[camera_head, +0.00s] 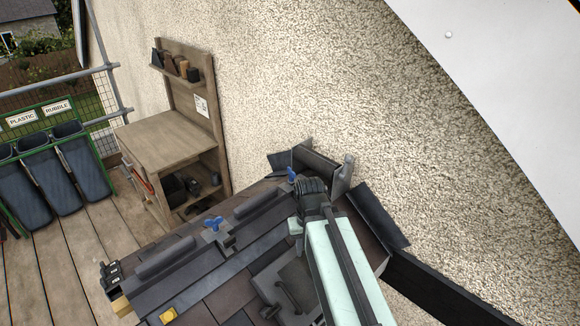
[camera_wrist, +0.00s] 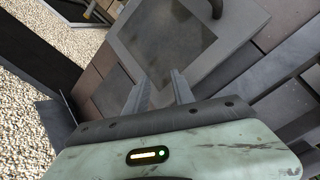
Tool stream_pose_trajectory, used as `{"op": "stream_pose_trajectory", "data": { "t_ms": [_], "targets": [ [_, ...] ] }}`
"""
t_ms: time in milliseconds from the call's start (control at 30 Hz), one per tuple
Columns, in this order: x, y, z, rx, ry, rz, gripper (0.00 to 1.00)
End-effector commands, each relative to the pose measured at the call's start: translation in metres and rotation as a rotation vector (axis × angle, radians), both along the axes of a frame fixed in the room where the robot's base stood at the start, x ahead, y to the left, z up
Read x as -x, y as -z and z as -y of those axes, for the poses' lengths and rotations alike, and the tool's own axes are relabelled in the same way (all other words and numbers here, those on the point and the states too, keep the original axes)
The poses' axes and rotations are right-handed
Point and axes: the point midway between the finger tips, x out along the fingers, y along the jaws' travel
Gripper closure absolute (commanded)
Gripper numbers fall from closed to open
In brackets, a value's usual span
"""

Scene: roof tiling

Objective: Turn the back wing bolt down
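Two blue wing bolts show in the head view. One wing bolt (camera_head: 213,223) stands on the clamp bar between two dark rolls. The other wing bolt (camera_head: 292,174) stands farther back, close to the wall and just left of my arm's dark joint. Neither bolt can be made out in the wrist view. My gripper (camera_wrist: 157,82) shows in the wrist view with its two grey fingers apart and nothing between them. It points over a grey framed panel (camera_wrist: 188,68) on the roof.
The roof bench carries dark tiles, a yellow block (camera_head: 168,315) and a grey metal bracket (camera_head: 322,168) by the rough wall. A wooden shelf unit (camera_head: 165,140) stands behind at the left. Labelled bins (camera_head: 75,170) stand at the far left. Plank floor between is clear.

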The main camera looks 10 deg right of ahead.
Motion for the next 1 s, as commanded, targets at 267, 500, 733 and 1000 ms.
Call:
{"op": "stream_pose_trajectory", "data": {
  "t_ms": [267, 500, 733, 1000],
  "targets": [
    [-0.128, -0.103, 0.003, 0.0, -0.111, 0.0, 0.7],
    [-0.234, -0.173, 0.003, 0.0, -0.227, 0.0, 0.7],
    [-0.272, -0.192, 0.002, 0.0, -0.276, 0.0, 0.7],
    [-0.272, -0.182, 0.002, 0.0, -0.279, 0.0, 0.7]
  ]
}}
